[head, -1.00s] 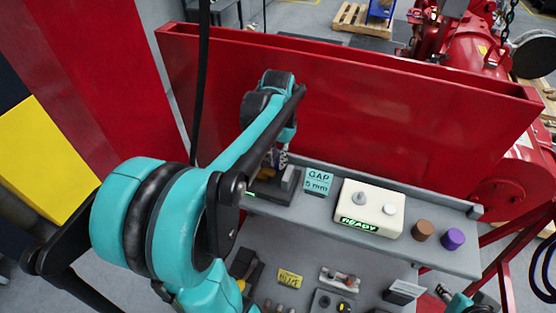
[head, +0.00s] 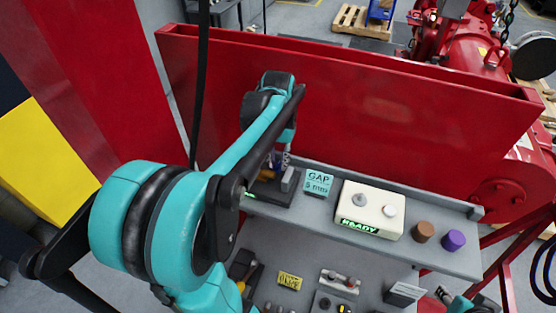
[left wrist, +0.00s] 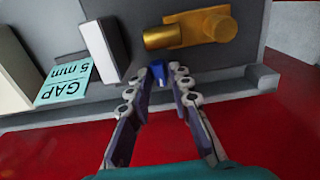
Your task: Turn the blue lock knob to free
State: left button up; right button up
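The blue lock knob (left wrist: 158,72) shows in the left wrist view as a small blue piece just below the brass fitting (left wrist: 185,33). My left gripper (left wrist: 159,74) points at it, one fingertip on each side. The fingers are apart, with a narrow gap beside the knob; I cannot make out firm contact. In the head view my left gripper (head: 283,160) is over the left end of the grey shelf, and my own arm hides most of the knob area. At the lower right, a teal part of my right arm (head: 460,303) shows; its finger opening cannot be made out.
A cyan "GAP 5 mm" sign (head: 318,182) and a cream box (head: 368,208) lit READY stand right of the gripper. Brown (head: 423,231) and purple (head: 453,239) knobs follow. A red wall (head: 380,120) rises close behind the shelf. Small parts lie on the lower bench.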

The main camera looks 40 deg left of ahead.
aim_at(278, 164)
pick_arm(q)
notch_tip(278, 164, up, 12)
dwell(0.6)
dwell(0.5)
